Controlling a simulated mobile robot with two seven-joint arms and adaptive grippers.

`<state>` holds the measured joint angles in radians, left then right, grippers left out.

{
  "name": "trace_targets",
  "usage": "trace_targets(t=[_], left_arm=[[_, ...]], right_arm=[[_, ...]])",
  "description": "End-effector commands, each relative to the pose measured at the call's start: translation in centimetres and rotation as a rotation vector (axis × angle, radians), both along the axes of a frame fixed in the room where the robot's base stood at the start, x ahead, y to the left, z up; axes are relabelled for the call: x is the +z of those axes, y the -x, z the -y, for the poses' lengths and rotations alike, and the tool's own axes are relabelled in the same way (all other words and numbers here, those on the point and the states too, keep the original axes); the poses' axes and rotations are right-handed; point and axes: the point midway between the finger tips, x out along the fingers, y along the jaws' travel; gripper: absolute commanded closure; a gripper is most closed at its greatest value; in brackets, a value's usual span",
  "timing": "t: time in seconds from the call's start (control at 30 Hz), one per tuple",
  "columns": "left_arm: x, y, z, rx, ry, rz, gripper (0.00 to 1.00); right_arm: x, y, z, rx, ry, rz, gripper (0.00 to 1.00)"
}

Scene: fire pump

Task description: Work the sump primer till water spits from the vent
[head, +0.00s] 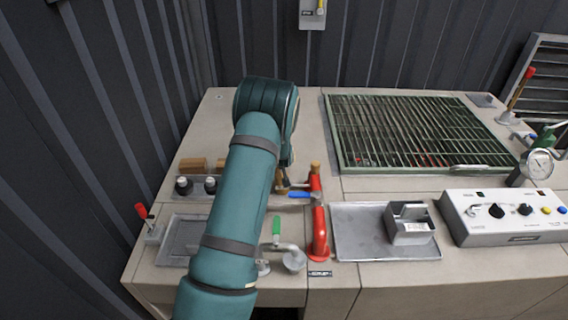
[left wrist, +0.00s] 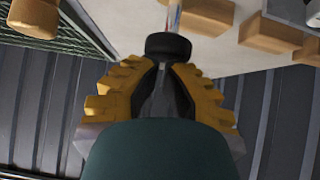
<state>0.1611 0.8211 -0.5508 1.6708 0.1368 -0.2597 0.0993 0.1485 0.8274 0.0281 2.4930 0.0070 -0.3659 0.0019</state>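My left arm comes in from the bottom of the head view, and its forearm hides the left gripper there. In the left wrist view the left gripper's (left wrist: 162,70) two yellow ridged fingers stand close on both sides of a black round knob (left wrist: 168,47) on a thin rod. I cannot tell whether they grip it or stop just short. The knob is hidden behind my arm in the head view. A red upright fitting (head: 319,232) with a wooden-topped part (head: 315,168) and a blue lever (head: 302,195) stands right of the arm. I cannot tell which part is the vent. No water shows.
A green-framed grating (head: 415,130) lies behind. A metal tray (head: 360,232) holds a small metal box (head: 409,224). A control box (head: 508,217) and gauge (head: 538,164) stand right. Wooden blocks (head: 193,165), black knobs (head: 183,186) and a red-handled lever (head: 142,211) are left.

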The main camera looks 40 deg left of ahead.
Motion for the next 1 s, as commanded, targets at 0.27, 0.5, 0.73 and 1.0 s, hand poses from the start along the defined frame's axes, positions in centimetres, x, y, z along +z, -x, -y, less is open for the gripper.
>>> trace_targets(t=[0.27,0.5,0.73,1.0], left_arm=[[4.8,2.9,2.1,-0.003,0.0,0.004,1.0],[7.4,5.0,3.7,-0.003,-0.002,0.004,1.0],[8.0,5.7,4.1,-0.001,-0.001,0.003,1.0],[8.0,5.7,4.1,-0.001,-0.001,0.003,1.0]], right_arm=[[0.5,0.0,0.0,0.0,-0.001,0.0,0.53],[0.8,0.0,0.0,0.0,-0.001,0.0,0.53],[0.8,0.0,0.0,0.0,-0.002,0.0,0.53],[0.8,0.0,0.0,0.0,-0.002,0.0,0.53]])
